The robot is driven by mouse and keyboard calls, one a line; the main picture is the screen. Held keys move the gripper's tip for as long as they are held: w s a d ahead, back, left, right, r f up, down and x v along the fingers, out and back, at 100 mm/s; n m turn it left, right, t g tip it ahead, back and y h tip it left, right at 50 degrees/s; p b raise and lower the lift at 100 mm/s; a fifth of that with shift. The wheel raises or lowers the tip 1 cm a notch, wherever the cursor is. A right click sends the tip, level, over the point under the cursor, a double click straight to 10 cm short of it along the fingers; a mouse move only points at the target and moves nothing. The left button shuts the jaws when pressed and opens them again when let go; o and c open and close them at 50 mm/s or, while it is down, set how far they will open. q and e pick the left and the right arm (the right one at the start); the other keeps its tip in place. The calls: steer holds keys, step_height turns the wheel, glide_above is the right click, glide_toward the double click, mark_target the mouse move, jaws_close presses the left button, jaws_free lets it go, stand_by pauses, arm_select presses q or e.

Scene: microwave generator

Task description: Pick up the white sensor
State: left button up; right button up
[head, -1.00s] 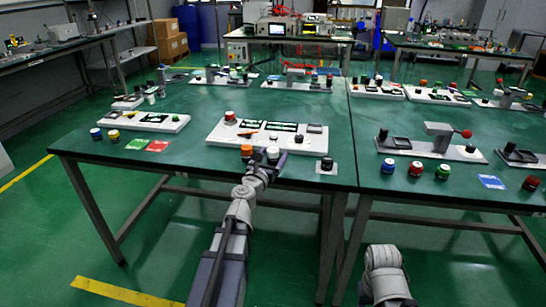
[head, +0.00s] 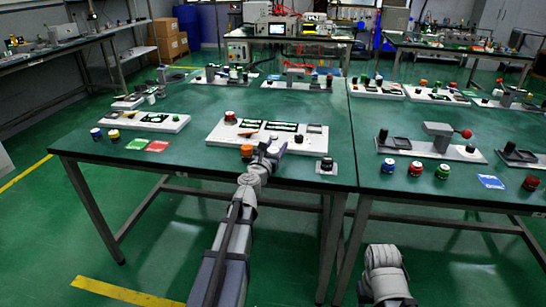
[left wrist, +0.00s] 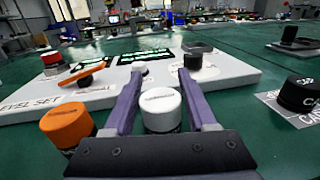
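The white sensor (left wrist: 160,108), a short round cap on a dark base, stands upright on the green table in the left wrist view. My left gripper (left wrist: 162,82) is open, with one purple finger on each side of it; small gaps show between the fingers and the cap.
An orange sensor (left wrist: 68,125) stands just left of my left gripper, and a black one (left wrist: 300,92) stands further right. The white panel (left wrist: 228,72) with knobs lies directly behind.

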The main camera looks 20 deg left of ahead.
arm_select(q)
jaws_close()
steer(key=shift+r, duration=0.1)
stand_by(0.4)
step_height(320, 180, up, 10)
steer(key=p, duration=1)
